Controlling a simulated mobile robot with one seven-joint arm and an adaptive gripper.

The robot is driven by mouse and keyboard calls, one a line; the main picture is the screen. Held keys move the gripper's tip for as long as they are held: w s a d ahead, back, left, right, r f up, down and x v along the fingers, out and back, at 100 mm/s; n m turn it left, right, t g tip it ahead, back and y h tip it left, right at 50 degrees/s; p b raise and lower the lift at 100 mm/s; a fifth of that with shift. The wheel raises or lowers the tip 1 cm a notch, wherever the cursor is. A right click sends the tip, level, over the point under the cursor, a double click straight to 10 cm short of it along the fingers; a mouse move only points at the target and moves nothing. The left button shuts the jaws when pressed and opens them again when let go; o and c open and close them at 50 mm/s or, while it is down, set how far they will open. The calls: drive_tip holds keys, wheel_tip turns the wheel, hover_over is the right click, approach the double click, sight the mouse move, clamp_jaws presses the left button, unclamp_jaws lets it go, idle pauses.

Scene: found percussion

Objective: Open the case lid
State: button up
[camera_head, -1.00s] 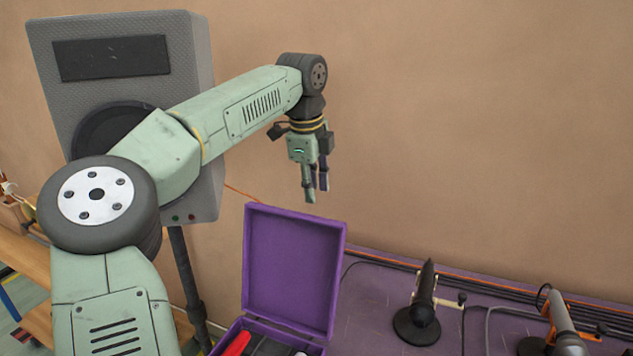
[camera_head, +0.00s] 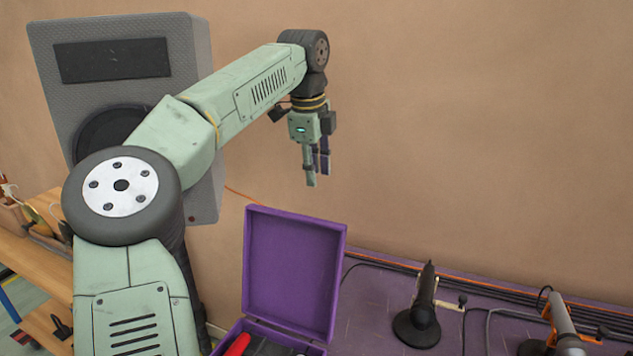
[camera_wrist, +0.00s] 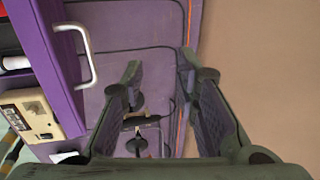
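The purple case (camera_head: 240,333) stands at the bottom centre of the head view. Its lid (camera_head: 293,268) stands upright, swung open, with its inner face showing. A red item (camera_head: 238,345) and dark contents show inside; the case's lower part is cut off by the frame. My gripper (camera_head: 318,178) hangs pointing down above and slightly right of the lid, apart from it. In the wrist view my gripper (camera_wrist: 160,80) has its fingers spread with nothing between them. The lid also shows there edge-on at the left (camera_wrist: 48,60), with a pale handle (camera_wrist: 82,50).
A microphone on a round stand (camera_head: 424,300) and another microphone (camera_head: 563,320) stand on the purple surface (camera_head: 375,300) to the right. Cables run along its back edge by the wall. A grey speaker (camera_head: 125,60) stands behind my arm. The space by the wall right of my gripper is free.

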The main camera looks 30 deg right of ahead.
drive_tip(key=v, duration=0.8)
